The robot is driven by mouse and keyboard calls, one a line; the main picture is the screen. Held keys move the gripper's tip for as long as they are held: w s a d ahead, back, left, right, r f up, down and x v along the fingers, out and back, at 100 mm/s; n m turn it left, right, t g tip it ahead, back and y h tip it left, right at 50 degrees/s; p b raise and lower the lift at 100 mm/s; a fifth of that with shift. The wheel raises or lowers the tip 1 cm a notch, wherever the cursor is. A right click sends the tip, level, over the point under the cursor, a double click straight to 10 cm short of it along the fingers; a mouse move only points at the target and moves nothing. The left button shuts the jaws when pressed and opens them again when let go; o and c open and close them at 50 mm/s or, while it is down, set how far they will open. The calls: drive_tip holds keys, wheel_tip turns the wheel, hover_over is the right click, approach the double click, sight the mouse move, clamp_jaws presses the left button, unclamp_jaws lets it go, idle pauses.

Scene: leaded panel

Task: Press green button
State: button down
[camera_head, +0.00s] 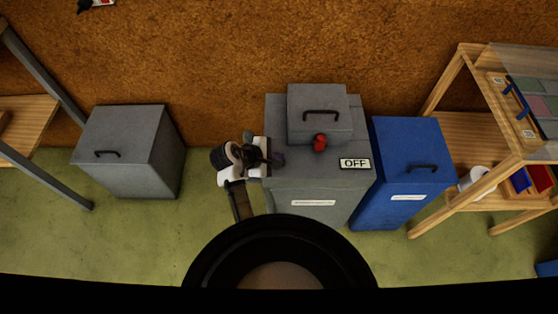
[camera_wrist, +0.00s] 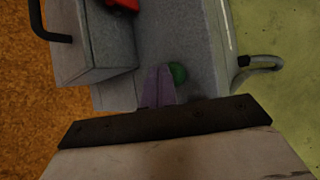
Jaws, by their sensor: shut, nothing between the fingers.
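The green button (camera_wrist: 178,73) shows in the wrist view as a small round knob on the grey box. It is just beyond and to the right of my fingertips, close to them; I cannot tell whether they touch. I do not make out the green button in the head view, where my gripper (camera_head: 277,158) is over the left part of the grey box (camera_head: 308,190). My gripper also shows in the wrist view (camera_wrist: 160,84), its fingers shut together and empty.
A red knob (camera_head: 319,142) sits before the raised handled block (camera_head: 320,103), near an OFF sign (camera_head: 355,163). A blue bin (camera_head: 405,165) stands right, a wooden rack (camera_head: 470,130) beyond it. Another grey bin (camera_head: 130,150) stands left, with green floor between.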

drive_tip(key=shift+f, duration=0.15)
drive_tip(key=shift+r+p, duration=1.05)
drive_tip(key=shift+p, duration=0.3)
wheel_tip(320, 180, up, 4)
drive_tip(key=p, duration=0.5)
drive_tip(key=shift+r, duration=0.1)
drive_tip(key=shift+r+p, duration=0.3)
drive_tip(key=shift+r, duration=0.55)
